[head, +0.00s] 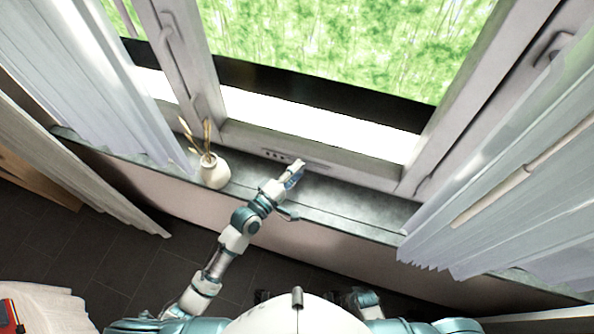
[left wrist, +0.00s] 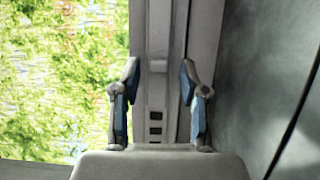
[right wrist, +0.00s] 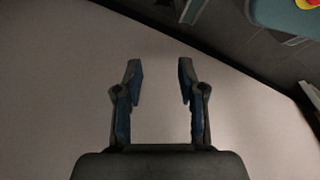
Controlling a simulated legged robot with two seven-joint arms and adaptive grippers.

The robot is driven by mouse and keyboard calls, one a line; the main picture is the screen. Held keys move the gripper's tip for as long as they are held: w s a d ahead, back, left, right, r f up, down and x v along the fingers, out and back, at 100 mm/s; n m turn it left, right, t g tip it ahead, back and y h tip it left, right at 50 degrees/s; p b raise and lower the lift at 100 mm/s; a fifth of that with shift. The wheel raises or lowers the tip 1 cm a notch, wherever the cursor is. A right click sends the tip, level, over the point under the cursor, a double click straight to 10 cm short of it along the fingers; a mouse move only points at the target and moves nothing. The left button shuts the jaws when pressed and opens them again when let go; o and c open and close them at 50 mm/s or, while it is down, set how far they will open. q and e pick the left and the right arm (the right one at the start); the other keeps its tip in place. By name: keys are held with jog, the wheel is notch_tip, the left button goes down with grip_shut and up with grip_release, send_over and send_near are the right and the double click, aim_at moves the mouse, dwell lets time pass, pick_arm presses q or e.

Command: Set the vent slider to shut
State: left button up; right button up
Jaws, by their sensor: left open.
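The vent (head: 277,155) is a narrow strip with small dark slots on the lower rail of the window frame. In the left wrist view the dark slots (left wrist: 155,123) show between my fingers, towards the palm. A pale strip runs on past my fingertips; I cannot make out a separate slider knob. My left gripper (head: 297,167) is at the rail, over the vent's right part, and hides some of it. Its fingers (left wrist: 160,70) are open, one on each side of the strip, holding nothing visible. My right gripper (right wrist: 160,75) is open and empty, facing a plain pale surface.
A white vase (head: 214,172) with dry stems stands on the grey sill (head: 340,200), left of my left gripper. Sheer curtains (head: 110,90) hang at both sides, the right one (head: 500,190) reaching over the sill. The sill right of my left gripper is clear.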

pick_arm(q)
jog(key=shift+d, duration=0.3)
jog(key=shift+c, duration=1.4)
jog(key=shift+d, duration=0.2)
jog(key=c, duration=0.4)
jog(key=shift+d, duration=0.2)
grip_shut()
jog(key=a, duration=0.2)
jog(key=w+a+b, duration=0.1)
jog(key=a, duration=0.2)
jog(key=w+a+b, duration=0.1)
jog(key=a, duration=0.2)
jog(key=shift+w+f, duration=0.15)
jog(key=shift+f, duration=0.2)
jog(key=shift+w+a+r, duration=0.15)
jog(key=shift+a, duration=0.25)
jog(key=shift+d+r, duration=0.1)
jog(key=shift+d, duration=0.1)
pick_arm(e)
jog(key=r, duration=0.1)
jog(key=w+r, duration=0.1)
jog(key=r, duration=0.3)
jog(key=shift+w+d, duration=0.2)
jog(key=shift+w, duration=0.1)
